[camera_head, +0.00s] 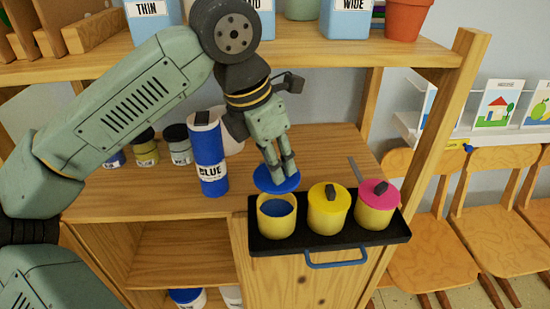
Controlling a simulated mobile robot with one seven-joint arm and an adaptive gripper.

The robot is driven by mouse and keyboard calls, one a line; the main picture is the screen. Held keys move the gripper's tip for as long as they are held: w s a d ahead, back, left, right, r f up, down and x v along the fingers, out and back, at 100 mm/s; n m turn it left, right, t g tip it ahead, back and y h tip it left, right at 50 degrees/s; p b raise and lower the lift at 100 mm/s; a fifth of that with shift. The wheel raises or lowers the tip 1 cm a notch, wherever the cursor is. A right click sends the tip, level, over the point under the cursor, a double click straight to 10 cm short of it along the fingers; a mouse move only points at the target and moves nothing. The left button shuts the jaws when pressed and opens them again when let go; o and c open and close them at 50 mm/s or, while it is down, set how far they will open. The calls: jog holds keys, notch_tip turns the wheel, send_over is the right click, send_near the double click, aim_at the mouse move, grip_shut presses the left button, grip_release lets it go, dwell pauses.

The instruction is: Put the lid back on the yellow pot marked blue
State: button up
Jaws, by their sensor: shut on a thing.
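A yellow pot (276,224) stands open at the left end of a black tray (325,240), with blue inside it. My gripper (281,173) points down and is shut on a blue lid (265,184). The lid is above and behind the open pot, apart from its rim as far as I can tell. The gripper fingers hide the lid's grip. A blue bottle marked BLUE (209,155) stands to the left on the shelf.
On the same tray stand a pot with a yellow lid (328,198) and one with a pink lid (377,194). A handle-like stick rises behind the pink-lidded pot. Small jars (146,149) stand at the shelf's left. A wooden post (432,125) is at the right.

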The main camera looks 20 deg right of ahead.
aim_at(275, 186)
jog(key=shift+f+b, duration=2)
jog(key=shift+f, duration=0.9)
jog(key=shift+f+b, duration=0.2)
jog(key=shift+b, duration=0.6)
dwell(0.5)
jog(key=o, duration=1)
jog(key=o, duration=0.5)
jog(key=shift+r, duration=0.15)
